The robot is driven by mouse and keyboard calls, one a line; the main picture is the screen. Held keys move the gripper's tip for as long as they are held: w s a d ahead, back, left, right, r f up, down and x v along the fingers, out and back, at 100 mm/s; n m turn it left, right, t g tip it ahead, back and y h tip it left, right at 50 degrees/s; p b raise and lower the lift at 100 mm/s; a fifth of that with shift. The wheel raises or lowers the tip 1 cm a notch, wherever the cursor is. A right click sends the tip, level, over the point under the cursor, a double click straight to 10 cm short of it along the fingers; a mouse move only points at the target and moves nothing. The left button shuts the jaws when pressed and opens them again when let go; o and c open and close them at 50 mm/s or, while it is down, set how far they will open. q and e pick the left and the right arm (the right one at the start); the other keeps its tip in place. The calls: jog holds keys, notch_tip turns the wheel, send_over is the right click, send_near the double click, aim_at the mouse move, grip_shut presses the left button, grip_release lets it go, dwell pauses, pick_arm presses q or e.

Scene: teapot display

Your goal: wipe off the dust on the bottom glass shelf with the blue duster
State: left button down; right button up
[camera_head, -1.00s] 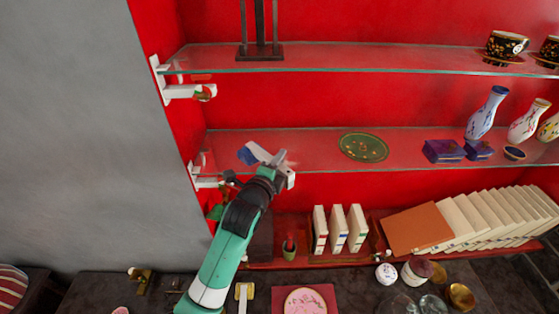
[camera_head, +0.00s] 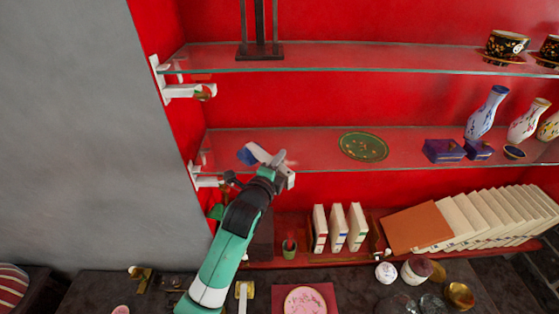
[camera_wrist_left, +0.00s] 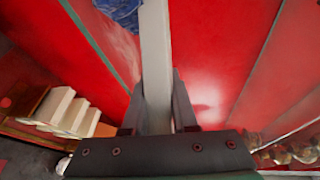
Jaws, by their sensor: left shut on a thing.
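My left gripper (camera_head: 272,168) is shut on the pale handle of the blue duster (camera_head: 248,156). In the left wrist view the gripper (camera_wrist_left: 157,95) grips the handle between both fingers, and the blue head (camera_wrist_left: 122,12) is partly cut off at the top edge. The duster is at the left part of the bottom glass shelf (camera_head: 310,149); I cannot tell whether its head touches the glass. No distinct dust can be made out. My right gripper is not in view.
A green plate (camera_head: 363,146) lies right of the duster on the same shelf. Farther right are blue boxes (camera_head: 444,150) and vases (camera_head: 487,113). A white bracket (camera_head: 205,178) is at the shelf's left end. The glass between duster and plate is clear.

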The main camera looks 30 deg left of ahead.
pick_arm(q)
jog(key=shift+f+b, duration=0.45)
jog(key=shift+f, duration=0.35)
jog(key=shift+w+d+b, duration=0.4)
jog(key=shift+w+d, duration=0.05)
jog(key=shift+d, duration=0.15)
jog(key=shift+w+d+b, duration=0.4)
jog(key=shift+d, duration=0.2)
jog(key=shift+w+d, duration=0.2)
jog(key=shift+d, duration=0.05)
jog(key=shift+w+d+f+b, duration=0.1)
jog(key=shift+w+d+b, duration=0.35)
jog(key=shift+d+b, duration=0.15)
jog(key=shift+w+d+f+b, duration=0.1)
jog(key=shift+w+d+b, duration=0.3)
jog(key=shift+d+b, duration=0.2)
jog(key=shift+w+d+r, duration=0.1)
jog(key=shift+w+d, duration=0.1)
jog(key=shift+d, duration=0.05)
